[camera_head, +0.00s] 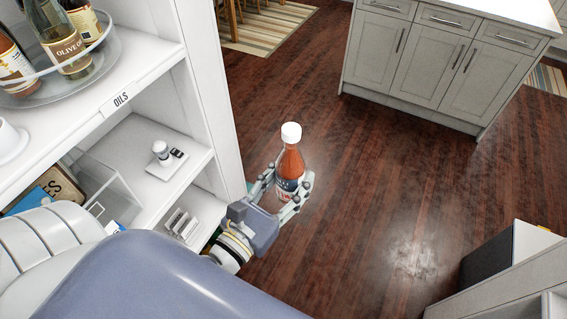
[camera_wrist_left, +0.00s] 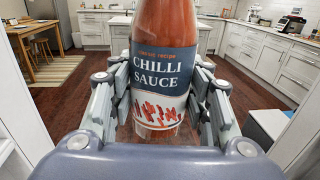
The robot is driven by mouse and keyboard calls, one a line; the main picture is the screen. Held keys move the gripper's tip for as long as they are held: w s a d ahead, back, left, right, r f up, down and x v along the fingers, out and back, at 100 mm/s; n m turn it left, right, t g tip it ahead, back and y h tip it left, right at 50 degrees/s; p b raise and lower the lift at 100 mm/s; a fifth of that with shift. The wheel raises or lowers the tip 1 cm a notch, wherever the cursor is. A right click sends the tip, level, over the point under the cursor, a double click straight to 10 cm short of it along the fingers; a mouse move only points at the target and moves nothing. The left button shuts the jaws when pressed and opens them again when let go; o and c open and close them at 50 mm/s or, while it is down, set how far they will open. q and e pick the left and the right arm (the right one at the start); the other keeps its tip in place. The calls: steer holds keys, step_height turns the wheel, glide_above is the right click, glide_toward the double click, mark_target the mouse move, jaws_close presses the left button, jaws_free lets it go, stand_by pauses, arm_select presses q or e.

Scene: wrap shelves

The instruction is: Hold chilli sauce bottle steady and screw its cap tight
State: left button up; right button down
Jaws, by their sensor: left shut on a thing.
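The chilli sauce bottle (camera_head: 291,166) is red-orange with a dark blue and white label, and it stands about upright in the air. Its white cap (camera_head: 291,132) sits on the neck; I cannot tell how tight it is. My left gripper (camera_head: 290,189) is shut on the bottle's lower body, one finger on each side. In the left wrist view the bottle (camera_wrist_left: 163,60) faces the camera with its label readable, between the fingers of the gripper (camera_wrist_left: 162,105); the cap is out of that view. My right gripper is not in view.
White shelves (camera_head: 178,85) stand close on the left, with an OILS label and oil bottles on a turntable (camera_head: 75,70). A grey kitchen island (camera_head: 430,55) is at the back right. A grey unit (camera_head: 510,265) stands at lower right. The wooden floor between is clear.

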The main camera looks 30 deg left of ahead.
arm_select(q)
steer(key=w+d+m+g+h, duration=0.4)
steer(key=w+d+m+h, duration=0.1)
steer(key=d+h, duration=0.4)
steer(key=shift+d+r+m, duration=0.45)
steer(key=shift+d+m, duration=0.25)
steer(key=shift+d, duration=0.5)
